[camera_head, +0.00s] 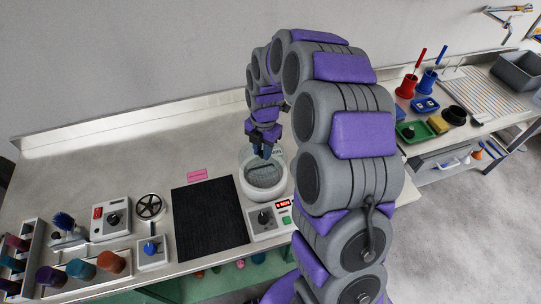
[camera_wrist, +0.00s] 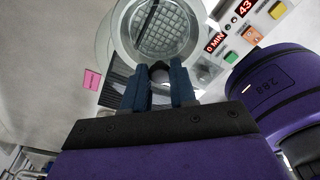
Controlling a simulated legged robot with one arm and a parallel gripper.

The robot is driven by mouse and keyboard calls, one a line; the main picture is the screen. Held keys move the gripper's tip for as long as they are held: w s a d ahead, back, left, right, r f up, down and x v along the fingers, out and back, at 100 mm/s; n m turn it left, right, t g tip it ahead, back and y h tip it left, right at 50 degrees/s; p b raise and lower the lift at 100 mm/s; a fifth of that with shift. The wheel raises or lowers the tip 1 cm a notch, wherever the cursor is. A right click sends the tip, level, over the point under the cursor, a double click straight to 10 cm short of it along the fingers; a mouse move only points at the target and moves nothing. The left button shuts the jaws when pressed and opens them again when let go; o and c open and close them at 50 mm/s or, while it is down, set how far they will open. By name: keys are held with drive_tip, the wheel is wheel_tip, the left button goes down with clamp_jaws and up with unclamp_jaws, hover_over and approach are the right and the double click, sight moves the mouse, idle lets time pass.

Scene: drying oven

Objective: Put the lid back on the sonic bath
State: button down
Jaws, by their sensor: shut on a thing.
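The sonic bath (camera_head: 247,189) is a round white tub. In the wrist view its pale rim (camera_wrist: 113,35) circles a wire mesh floor, and the top looks open. My gripper (camera_head: 262,150) hangs over the far side of the bath, pointing down. In the wrist view its blue fingers (camera_wrist: 160,82) are shut on a small dark round knob (camera_wrist: 160,71), apparently the lid's, beside the bath's rim in the picture. The rest of the lid is hard to make out. I cannot tell its tilt or whether it touches the bath.
A control box (camera_head: 265,218) with a red display stands in front of the bath. A black mat (camera_head: 208,216) lies left of it, with a pink note (camera_head: 197,175) behind. Small devices and a rack (camera_head: 30,254) stand further left. A side bench (camera_head: 480,98) holds colourful tools.

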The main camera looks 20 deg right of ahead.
drive_tip(key=shift+f+b, duration=0.95)
drive_tip(key=shift+f, duration=2.25)
drive_tip(key=shift+r+p, duration=0.1)
drive_tip(key=shift+p, duration=0.25)
drive_tip(key=shift+f+p, duration=0.2)
drive_tip(key=shift+p, duration=0.15)
idle(0.4)
drive_tip(key=shift+c, duration=1.7)
unclamp_jaws()
drive_tip(key=shift+s, duration=0.1)
drive_tip(key=shift+r, duration=0.1)
